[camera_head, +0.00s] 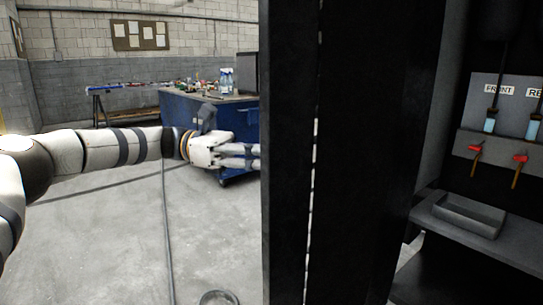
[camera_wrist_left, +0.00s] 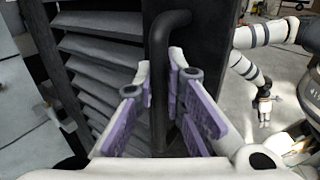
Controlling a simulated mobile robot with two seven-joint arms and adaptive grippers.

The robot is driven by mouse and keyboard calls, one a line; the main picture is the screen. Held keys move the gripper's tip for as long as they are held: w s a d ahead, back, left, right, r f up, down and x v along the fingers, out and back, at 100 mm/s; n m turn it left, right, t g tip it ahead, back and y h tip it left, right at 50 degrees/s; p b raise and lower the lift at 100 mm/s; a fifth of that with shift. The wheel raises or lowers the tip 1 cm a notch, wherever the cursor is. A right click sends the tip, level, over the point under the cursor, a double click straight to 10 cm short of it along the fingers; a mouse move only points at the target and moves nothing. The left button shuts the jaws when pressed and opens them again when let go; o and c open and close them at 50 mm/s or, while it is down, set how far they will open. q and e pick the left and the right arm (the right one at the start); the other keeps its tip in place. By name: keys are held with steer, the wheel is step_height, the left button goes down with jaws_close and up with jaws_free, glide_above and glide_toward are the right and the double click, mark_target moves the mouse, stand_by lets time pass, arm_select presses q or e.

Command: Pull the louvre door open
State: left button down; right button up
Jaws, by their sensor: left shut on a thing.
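The louvre door (camera_head: 350,150) is a dark panel that fills the middle of the head view, standing at a steep angle. The cabinet interior shows to its right, so the door stands open. Its slats (camera_wrist_left: 95,50) and dark bar handle (camera_wrist_left: 158,80) show in the left wrist view. My left gripper (camera_head: 258,156) reaches in from the left, its fingertips hidden behind the door's edge. In the left wrist view its purple-padded fingers (camera_wrist_left: 160,95) are shut around the handle. My right gripper (camera_wrist_left: 264,108) is small at the right there; its jaw state is unclear.
Inside the cabinet are red-handled levers (camera_head: 520,160) and a grey tray (camera_head: 470,214) on a shelf. A blue workbench (camera_head: 240,118) with bottles stands behind my left gripper. A hose (camera_head: 167,230) and a round object (camera_head: 218,298) lie on otherwise clear floor at left.

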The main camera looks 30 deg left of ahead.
arm_select(q)
steer(key=shift+w+a+f, duration=0.1)
steer(key=shift+f, duration=0.05)
steer(key=c, duration=1.6)
jaws_free()
steer(key=shift+c, duration=0.2)
steer(key=s+a, duration=0.1)
steer(key=a, duration=0.6)
steer(key=shift+a, duration=0.25)
